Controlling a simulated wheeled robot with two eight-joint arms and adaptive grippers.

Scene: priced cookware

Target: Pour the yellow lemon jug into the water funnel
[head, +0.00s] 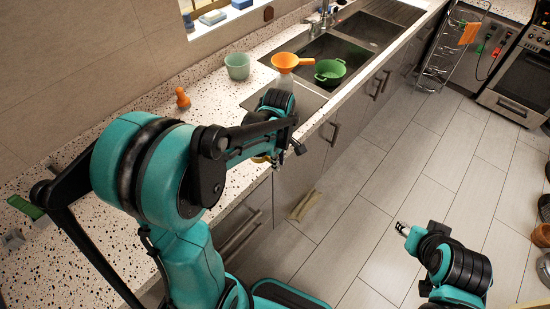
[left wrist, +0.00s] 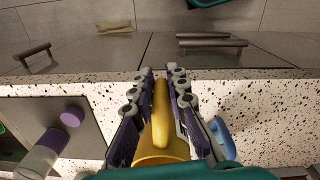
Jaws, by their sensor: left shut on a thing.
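The yellow lemon jug shows in the left wrist view (left wrist: 161,110), its handle between the two finger pads of my left gripper (left wrist: 161,80). The gripper is shut on it, over the speckled counter's front edge. In the head view only a sliver of yellow (head: 261,159) shows under my left gripper (head: 280,145); my arm hides the rest.
A green colander (head: 330,71) rests at the sink (head: 345,52). A pale green cup (head: 237,66) and a small orange object (head: 182,98) stand on the counter (head: 130,95). In the left wrist view lie a purple-and-white object (left wrist: 45,150) and a blue item (left wrist: 222,138).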

